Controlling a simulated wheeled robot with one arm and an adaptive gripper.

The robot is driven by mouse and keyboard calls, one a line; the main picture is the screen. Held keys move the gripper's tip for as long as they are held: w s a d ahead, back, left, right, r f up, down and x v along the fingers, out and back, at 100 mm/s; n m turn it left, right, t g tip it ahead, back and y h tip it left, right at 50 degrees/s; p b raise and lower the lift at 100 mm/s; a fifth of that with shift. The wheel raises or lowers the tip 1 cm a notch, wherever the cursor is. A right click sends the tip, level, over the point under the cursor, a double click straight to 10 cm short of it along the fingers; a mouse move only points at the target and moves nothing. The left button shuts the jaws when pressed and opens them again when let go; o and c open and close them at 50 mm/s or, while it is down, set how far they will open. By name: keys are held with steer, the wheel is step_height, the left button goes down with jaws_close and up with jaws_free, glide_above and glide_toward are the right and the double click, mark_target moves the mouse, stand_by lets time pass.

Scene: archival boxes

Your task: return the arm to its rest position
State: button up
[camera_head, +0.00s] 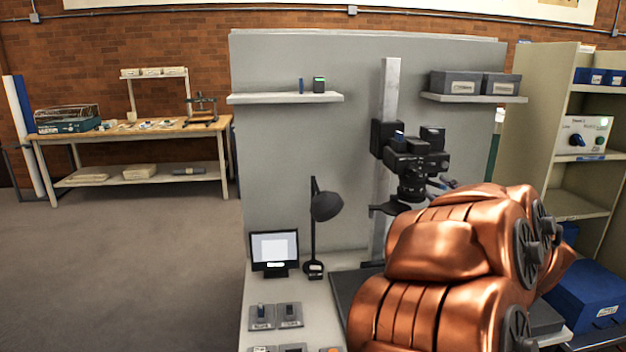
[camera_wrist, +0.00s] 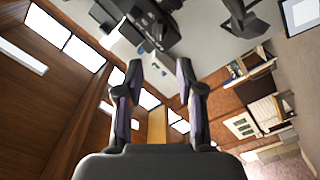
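My gripper (camera_wrist: 158,75) shows in the wrist view with its two dark fingers spread apart. The gap between the fingertips is empty. My copper-coloured arm (camera_head: 445,265) is folded up large at the lower right of the head view, in front of the copy-stand table. I cannot make out my gripper in the head view. The wrist view is tilted, with the wall, windows and ceiling behind the fingers, so the gripper points away from the tabletop.
A camera (camera_head: 415,160) on a column stands behind my arm, and shows at the top of the wrist view (camera_wrist: 140,20). A desk lamp (camera_head: 326,207) and monitor (camera_head: 274,249) stand left of it. A shelf unit (camera_head: 530,130) and blue box (camera_head: 590,295) are at right. Floor at left is clear.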

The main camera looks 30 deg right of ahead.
steer(key=s+a+f+m+g+p, duration=0.2)
steer(key=s+a+f+m+g, duration=0.15)
steer(key=a, duration=0.45)
steer(key=s+a+f+m+g+y+p, duration=0.1)
steer(key=s+a+f+m+g+p, duration=0.15)
steer(key=a+f+g, duration=0.35)
steer(key=s+a+f+m+g+p, duration=0.2)
steer(key=s+a+m+g, duration=0.15)
steer(key=a, duration=0.55)
steer(key=s+a+f+n+g+y+p, duration=0.2)
steer(key=s+a+n+g+y, duration=0.1)
steer(key=s+a, duration=1.4)
steer(key=g+y, duration=0.1)
steer(key=g, duration=0.1)
steer(key=shift+f+g+y, duration=0.25)
steer(key=shift+g+y, duration=0.15)
steer(key=shift+s, duration=0.15)
